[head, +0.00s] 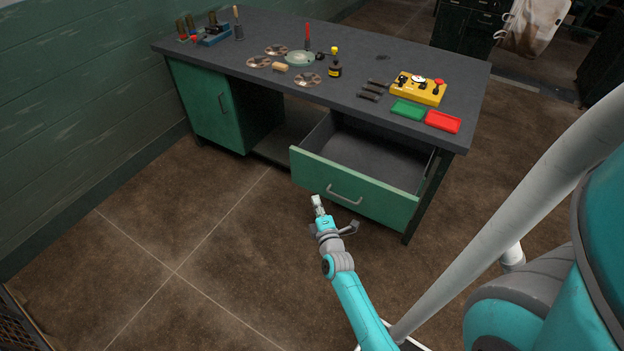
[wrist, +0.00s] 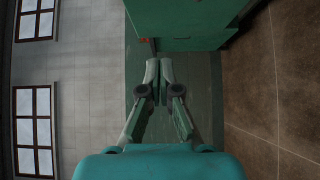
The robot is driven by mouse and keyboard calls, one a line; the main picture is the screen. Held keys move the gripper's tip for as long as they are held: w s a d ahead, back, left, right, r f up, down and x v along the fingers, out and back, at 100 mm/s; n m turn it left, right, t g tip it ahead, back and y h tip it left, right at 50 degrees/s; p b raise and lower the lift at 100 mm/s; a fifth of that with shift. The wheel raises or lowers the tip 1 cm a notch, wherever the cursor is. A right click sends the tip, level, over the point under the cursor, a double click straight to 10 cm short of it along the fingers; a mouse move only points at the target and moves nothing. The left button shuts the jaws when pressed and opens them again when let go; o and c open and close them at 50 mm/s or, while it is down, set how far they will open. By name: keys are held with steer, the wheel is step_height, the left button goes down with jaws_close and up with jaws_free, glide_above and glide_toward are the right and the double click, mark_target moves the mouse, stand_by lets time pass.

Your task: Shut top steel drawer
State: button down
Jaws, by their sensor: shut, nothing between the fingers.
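A green drawer (head: 350,186) with a grey bar handle (head: 344,194) stands pulled out from the right side of the workbench (head: 300,50). Its grey inside is visible and looks empty. My gripper (head: 317,201) is in front of the drawer's front panel, left of the handle and near the panel's lower edge in the picture. Whether it touches the panel cannot be told. In the wrist view the two fingers (wrist: 160,72) are together with nothing between them. A green panel (wrist: 185,22) lies just ahead of them; which part of the bench it is remains unclear.
A green cabinet door (head: 208,105) is shut on the bench's left side. The benchtop holds a yellow instrument box (head: 418,89), a green tray (head: 408,110), a red tray (head: 443,121), several discs and tools. The brown floor before the bench is clear.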

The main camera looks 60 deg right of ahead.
mark_target(314, 169)
steer(key=shift+w+d, duration=1.05)
steer(key=shift+d, duration=0.5)
steer(key=shift+w+d, duration=1.1)
steer(key=shift+d, duration=0.45)
steer(key=shift+w+d, duration=1.05)
steer(key=shift+d, duration=0.5)
steer(key=shift+d, duration=0.1)
